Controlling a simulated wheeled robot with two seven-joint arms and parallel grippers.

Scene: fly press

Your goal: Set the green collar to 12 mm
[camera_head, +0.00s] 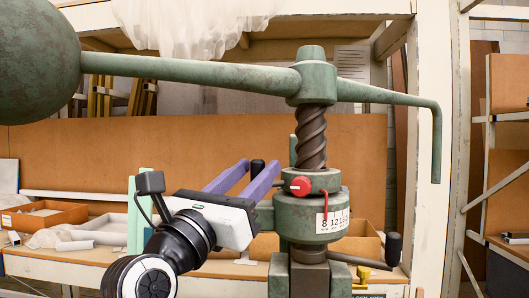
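The green collar (307,214) sits around the press screw (311,140) and carries a white scale (332,222) reading 8, 12, 16 and a cut-off figure. A thin red pointer (326,204) hangs over the scale close to the 8, left of the 12. Above it is a green ring with a red knob (300,186). My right gripper (262,164), with purple fingers, is left of the collar, fingers apart. A black knob (257,167) shows between the fingers; I cannot tell whether they touch it. My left gripper is not in view.
The long green press arm (190,71) with its heavy ball (38,62) spans the top. A bent handle (436,140) hangs at the right. A black-gripped lever (392,250) sticks out lower right. A cardboard tray (42,217) stands on the bench at the left.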

